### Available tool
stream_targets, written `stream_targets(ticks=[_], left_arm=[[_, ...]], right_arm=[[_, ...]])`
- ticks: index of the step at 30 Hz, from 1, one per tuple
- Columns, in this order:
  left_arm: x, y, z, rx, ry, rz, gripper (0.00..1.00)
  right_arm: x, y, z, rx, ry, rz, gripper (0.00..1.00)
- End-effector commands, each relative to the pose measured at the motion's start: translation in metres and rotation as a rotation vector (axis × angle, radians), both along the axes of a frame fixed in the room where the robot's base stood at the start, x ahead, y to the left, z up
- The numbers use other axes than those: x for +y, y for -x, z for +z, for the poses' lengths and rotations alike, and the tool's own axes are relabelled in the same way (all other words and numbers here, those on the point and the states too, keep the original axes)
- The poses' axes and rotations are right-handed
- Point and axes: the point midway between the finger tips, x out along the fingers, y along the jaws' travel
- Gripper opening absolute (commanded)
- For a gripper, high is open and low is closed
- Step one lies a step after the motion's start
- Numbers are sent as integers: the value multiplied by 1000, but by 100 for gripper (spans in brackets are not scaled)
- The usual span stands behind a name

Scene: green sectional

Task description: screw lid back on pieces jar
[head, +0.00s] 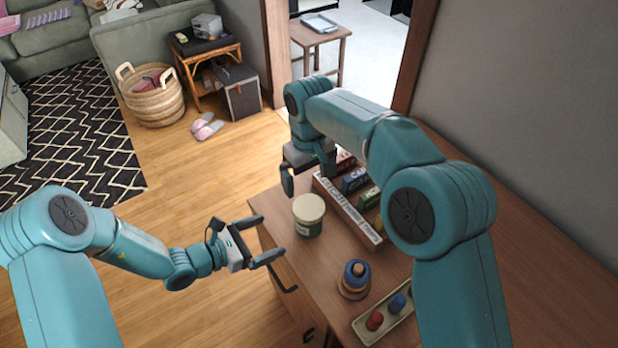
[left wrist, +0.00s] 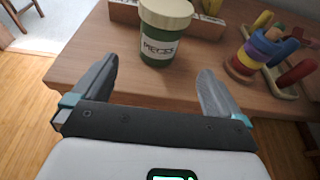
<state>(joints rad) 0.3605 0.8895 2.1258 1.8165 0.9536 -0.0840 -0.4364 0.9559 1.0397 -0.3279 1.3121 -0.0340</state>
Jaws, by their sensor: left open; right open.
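The pieces jar (head: 309,229) is dark green and stands upright on the wooden cabinet top near its left edge. Its cream lid (head: 309,207) sits on top; I cannot tell how tight it is. In the left wrist view the jar (left wrist: 160,46) shows its label, ahead of and between the finger directions, with the lid (left wrist: 166,13) above. My left gripper (head: 268,239) is open and empty, left of and below the jar in the picture, apart from it. My right gripper (head: 309,175) is open and empty, above and behind the jar in the head view.
A wooden rack (head: 345,207) of small boxes stands right of the jar. The cabinet edge is close to the jar. Open floor (head: 190,180) lies to the left.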

Motion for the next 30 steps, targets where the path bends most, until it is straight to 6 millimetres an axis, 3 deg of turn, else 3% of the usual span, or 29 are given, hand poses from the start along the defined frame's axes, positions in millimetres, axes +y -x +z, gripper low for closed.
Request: stream_targets(ticks=[7,23,26,30], left_arm=[[20,13,7,0,0,1,100],[20,14,8,0,0,0,100],[20,13,17,0,0,0,100],[20,13,46,0,0,0,100]], right_arm=[[0,0,-3,0,0,0,100],[0,0,-3,0,0,0,100],[0,0,7,-1,-1,0,100],[0,0,36,-1,-1,0,100]])
